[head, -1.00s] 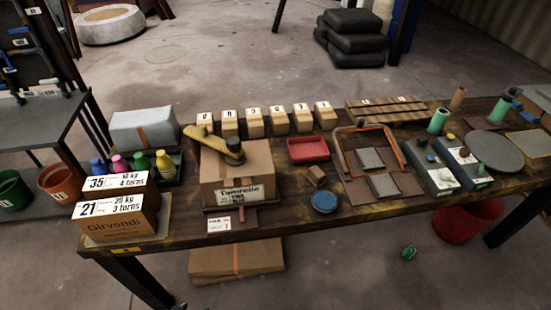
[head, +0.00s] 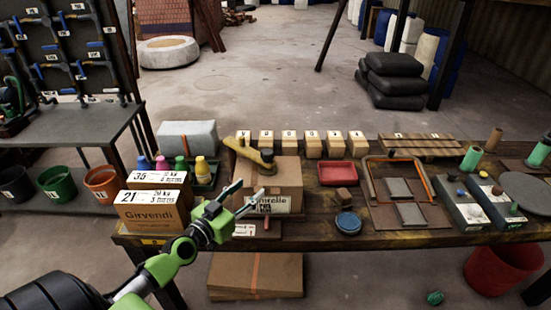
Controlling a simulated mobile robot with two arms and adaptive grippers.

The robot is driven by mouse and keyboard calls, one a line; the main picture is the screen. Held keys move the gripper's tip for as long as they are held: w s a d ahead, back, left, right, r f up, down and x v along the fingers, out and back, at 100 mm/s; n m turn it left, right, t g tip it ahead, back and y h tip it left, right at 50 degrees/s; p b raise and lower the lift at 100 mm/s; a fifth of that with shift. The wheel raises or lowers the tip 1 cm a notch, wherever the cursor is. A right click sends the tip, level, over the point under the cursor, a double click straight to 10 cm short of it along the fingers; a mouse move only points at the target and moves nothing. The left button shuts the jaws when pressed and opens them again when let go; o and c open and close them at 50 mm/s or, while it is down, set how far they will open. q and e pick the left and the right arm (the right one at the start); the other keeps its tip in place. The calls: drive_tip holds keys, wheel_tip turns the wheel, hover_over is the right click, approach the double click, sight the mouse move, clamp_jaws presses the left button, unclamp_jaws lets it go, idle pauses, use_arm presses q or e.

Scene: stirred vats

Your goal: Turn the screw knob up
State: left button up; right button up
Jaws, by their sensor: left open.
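A yellow bar (head: 243,148) lies over the top of a cardboard box (head: 274,178) on the workbench. A dark round knob (head: 267,156) sits at the bar's right end, above the box top; I take it for the screw knob, though its screw is hidden. My left gripper (head: 249,191), green and black, is open and empty in front of the box, lower than the knob and apart from it. Its fingers cover part of the box's front and label. My right gripper is not in view.
Two labelled boxes (head: 150,218) and several coloured bottles (head: 201,169) stand left of the box. A red tray (head: 337,174) and a blue round tin (head: 348,223) lie to its right. Small wooden blocks (head: 289,147) stand in a row behind.

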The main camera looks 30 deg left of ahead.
sight(264, 158)
use_arm(q)
drive_tip(key=shift+t+y, duration=0.3)
drive_tip(key=shift+t, duration=0.2)
drive_tip(key=w+r, duration=0.1)
drive_tip(key=w, duration=0.3)
drive_tip(key=w+a+r, duration=0.1)
drive_tip(key=w, duration=0.4)
drive_tip(key=w+a+r, duration=0.1)
drive_tip(key=w, duration=0.4)
drive_tip(key=shift+w+r+b, duration=0.2)
drive_tip(key=shift+b, duration=0.1)
drive_tip(key=c, duration=1.1)
